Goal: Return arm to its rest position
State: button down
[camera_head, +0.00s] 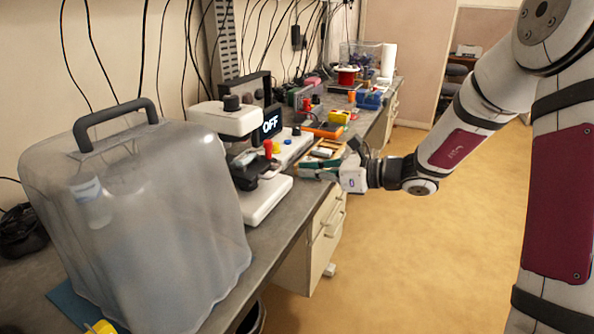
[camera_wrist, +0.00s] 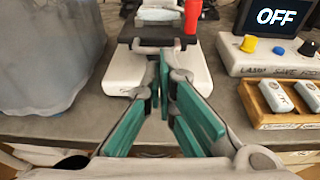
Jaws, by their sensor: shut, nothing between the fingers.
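My gripper (camera_head: 302,171) is at the front edge of the bench, just right of the white microscope's base. Its teal-padded fingers point left toward the microscope. In the wrist view the fingers (camera_wrist: 163,72) converge at their tips, shut with nothing between them, in front of the microscope base. My arm reaches down from the upper right over the floor. The microscope (camera_head: 226,119) stands on the bench with a red part (camera_wrist: 192,14) on its stage.
A translucent cover with a dark handle (camera_head: 140,220) fills the bench at left. A control box (camera_wrist: 262,52) with a screen reading "OFF" is right of the microscope. A wooden tray (camera_wrist: 262,112) holds pale pieces. Tools crowd the far bench. The floor (camera_head: 440,260) at right is open.

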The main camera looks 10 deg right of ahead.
jog(key=v, duration=0.8)
jog(key=s+a+r+n+g+h+p, duration=0.2)
jog(key=s+a+r+n+g, duration=0.15)
jog(key=s+n, duration=0.4)
jog(key=s+a+r+n+g+h+p, duration=0.1)
jog(key=s+a+r+n+g+h, duration=0.3)
jog(key=s, duration=0.7)
jog(key=s+d+r+n+t+h+p, duration=0.1)
jog(key=s+d+n+h, duration=0.2)
jog(key=s+n, duration=0.3)
jog(key=s+d+r+n+t+h+p, duration=0.1)
jog(key=s+d+n+t+h+p, duration=0.1)
jog(key=s+n, duration=0.5)
jog(key=shift+s+d+r+h, duration=0.4)
jog(key=shift+s+d+h, duration=0.5)
jog(key=shift+s+d, duration=0.2)
